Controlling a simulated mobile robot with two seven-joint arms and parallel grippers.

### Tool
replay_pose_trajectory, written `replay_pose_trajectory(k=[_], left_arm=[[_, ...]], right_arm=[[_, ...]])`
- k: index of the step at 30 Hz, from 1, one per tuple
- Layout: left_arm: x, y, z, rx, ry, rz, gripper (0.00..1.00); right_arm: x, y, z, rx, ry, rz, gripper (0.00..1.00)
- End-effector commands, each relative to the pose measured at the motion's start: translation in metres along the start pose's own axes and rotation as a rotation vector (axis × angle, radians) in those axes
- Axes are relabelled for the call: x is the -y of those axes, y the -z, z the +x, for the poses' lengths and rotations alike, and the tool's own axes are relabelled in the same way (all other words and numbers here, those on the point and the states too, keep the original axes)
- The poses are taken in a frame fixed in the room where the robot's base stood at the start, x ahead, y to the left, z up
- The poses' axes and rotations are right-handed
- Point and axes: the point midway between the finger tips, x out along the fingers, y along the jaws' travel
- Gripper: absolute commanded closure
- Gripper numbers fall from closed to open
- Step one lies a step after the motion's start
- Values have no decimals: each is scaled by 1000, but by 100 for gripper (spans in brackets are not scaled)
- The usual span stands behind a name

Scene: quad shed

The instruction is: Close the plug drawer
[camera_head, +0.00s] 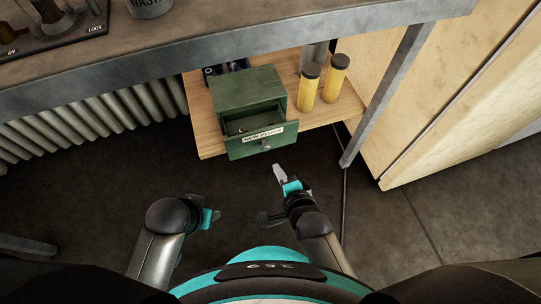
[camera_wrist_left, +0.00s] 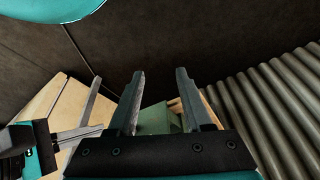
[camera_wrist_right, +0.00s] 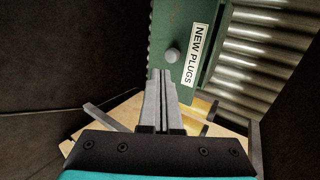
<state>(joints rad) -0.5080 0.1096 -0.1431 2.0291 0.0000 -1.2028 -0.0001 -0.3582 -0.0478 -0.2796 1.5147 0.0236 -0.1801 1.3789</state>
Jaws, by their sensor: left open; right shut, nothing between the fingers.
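The plug drawer (camera_head: 262,142) is the green front of a small green cabinet (camera_head: 247,91) on a low wooden shelf. It is pulled out, and its open top shows small items inside. Its front bears a "NEW PLUGS" label and a round knob, which also show on the drawer front in the right wrist view (camera_wrist_right: 182,40). My right gripper (camera_head: 279,172) is shut and empty, just in front of the drawer near the knob; a small gap seems to remain. My left gripper (camera_wrist_left: 158,88) is open and empty, lower left of the drawer in the head view.
The wooden shelf (camera_head: 208,136) also holds two yellow tubes (camera_head: 306,84) with dark caps right of the cabinet. A grey workbench (camera_head: 140,75) overhangs above, with a metal leg (camera_head: 388,93) at right. A ribbed radiator (camera_head: 92,122) stands behind at left. The floor in front is clear.

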Motion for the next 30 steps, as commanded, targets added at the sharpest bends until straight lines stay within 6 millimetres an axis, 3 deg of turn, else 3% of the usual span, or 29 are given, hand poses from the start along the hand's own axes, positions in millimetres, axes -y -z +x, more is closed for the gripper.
replay_pose_trajectory(k=[10, 18, 30], left_arm=[[2, 18, -34, -60, 4, -2, 50], [2, 26, -61, -102, 6, -3, 50], [2, 30, -76, -128, 5, -3, 50]], right_arm=[[-1, 0, 34, 0, 1, 1, 100], [12, 0, 56, 1, 1, 0, 100], [19, 0, 65, 1, -1, 0, 100]])
